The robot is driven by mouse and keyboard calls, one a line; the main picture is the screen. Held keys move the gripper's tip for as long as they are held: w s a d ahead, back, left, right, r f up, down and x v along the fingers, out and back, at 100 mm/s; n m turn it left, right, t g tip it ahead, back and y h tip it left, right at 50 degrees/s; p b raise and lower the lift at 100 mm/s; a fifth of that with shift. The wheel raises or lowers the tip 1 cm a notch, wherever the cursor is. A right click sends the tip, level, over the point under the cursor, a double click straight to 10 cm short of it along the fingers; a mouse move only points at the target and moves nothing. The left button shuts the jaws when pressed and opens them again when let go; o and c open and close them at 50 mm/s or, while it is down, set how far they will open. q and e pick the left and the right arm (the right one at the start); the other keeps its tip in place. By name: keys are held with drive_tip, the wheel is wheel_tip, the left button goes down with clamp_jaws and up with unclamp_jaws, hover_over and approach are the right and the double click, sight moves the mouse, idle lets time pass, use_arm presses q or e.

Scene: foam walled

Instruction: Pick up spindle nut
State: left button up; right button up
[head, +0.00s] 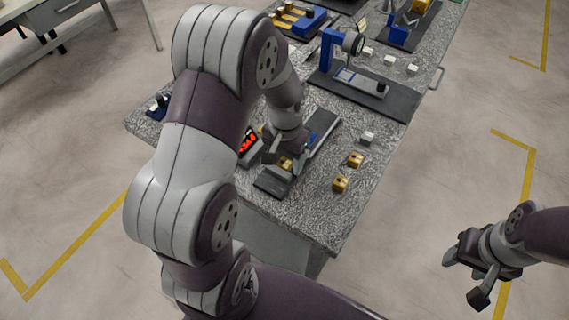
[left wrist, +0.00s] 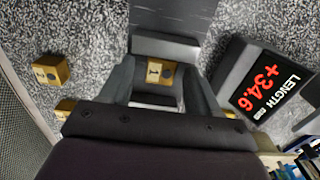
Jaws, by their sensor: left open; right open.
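A brass-coloured block marked 1 (left wrist: 154,72), which may be the spindle nut, sits between the fingers of my left gripper (left wrist: 158,88) in the left wrist view. The fingers are open, one on each side of it; I cannot tell whether they touch it. In the head view the block (head: 285,163) is partly hidden under my left gripper (head: 284,160). It is at the near end of a dark rail device (head: 322,130). Two similar brass blocks (head: 355,160) (head: 340,183) stand to the right. My right gripper (head: 467,277) is open and empty, away from the table.
A display (left wrist: 266,88) reading LENGTH +34.6 stands close beside the left gripper. A white block (head: 367,138) and a blue stand (head: 333,50) are farther back. The speckled tabletop (head: 310,215) is clear near its front edge.

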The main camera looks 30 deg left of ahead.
use_arm(q)
clamp_jaws()
drive_tip(key=shift+r, duration=0.15)
